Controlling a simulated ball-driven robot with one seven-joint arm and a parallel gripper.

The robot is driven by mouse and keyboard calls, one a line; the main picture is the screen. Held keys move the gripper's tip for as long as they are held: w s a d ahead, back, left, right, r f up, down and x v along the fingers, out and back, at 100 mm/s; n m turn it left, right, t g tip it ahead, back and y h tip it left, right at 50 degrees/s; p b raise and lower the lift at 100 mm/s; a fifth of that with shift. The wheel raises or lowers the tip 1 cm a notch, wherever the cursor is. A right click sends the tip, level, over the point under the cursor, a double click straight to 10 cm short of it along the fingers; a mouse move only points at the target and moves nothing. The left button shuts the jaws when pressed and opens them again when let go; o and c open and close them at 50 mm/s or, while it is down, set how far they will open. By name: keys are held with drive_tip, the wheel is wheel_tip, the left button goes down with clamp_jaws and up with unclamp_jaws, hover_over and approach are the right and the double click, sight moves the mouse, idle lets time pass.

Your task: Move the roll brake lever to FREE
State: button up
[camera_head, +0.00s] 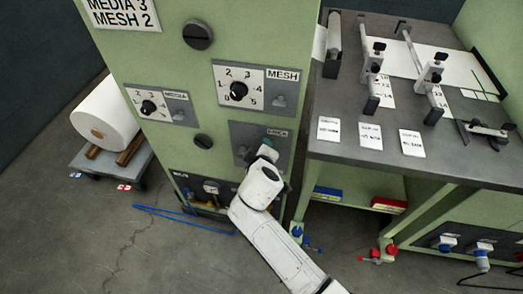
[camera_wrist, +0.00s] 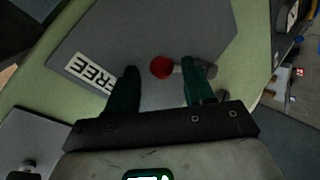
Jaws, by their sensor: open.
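In the head view my gripper (camera_head: 268,148) is at the lower right panel (camera_head: 244,134) of the green cabinet, and my arm hides most of the lever.
The cabinet (camera_head: 190,70) also carries a MEDIA dial (camera_head: 149,107) and a MESH dial (camera_head: 239,91). A workbench (camera_head: 440,150) with clamps and cards stands close on the right. A white roll (camera_head: 105,115) rests on a low cart at left. Blue rods (camera_head: 185,217) lie on the floor.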

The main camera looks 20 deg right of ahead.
drive_tip(key=v, duration=1.1)
drive_tip(key=shift+p, duration=0.35)
drive_tip(key=shift+d+f, duration=0.1)
drive_tip(key=s+d+f+m+g, duration=0.5)
drive_tip(key=s+d, duration=0.3)
drive_tip(key=s, duration=0.3)
drive_tip(key=s+d+f+m+g+y, duration=0.1)
drive_tip(key=s+f+g+y, duration=0.1)
drive_tip(key=s, duration=0.7)
drive_tip(key=s+d+f+m+g+y, duration=0.1)
drive_tip(key=s+d+f+g+y, duration=0.1)
drive_tip(key=s, duration=0.7)
drive_tip(key=shift+g+y, duration=0.3)
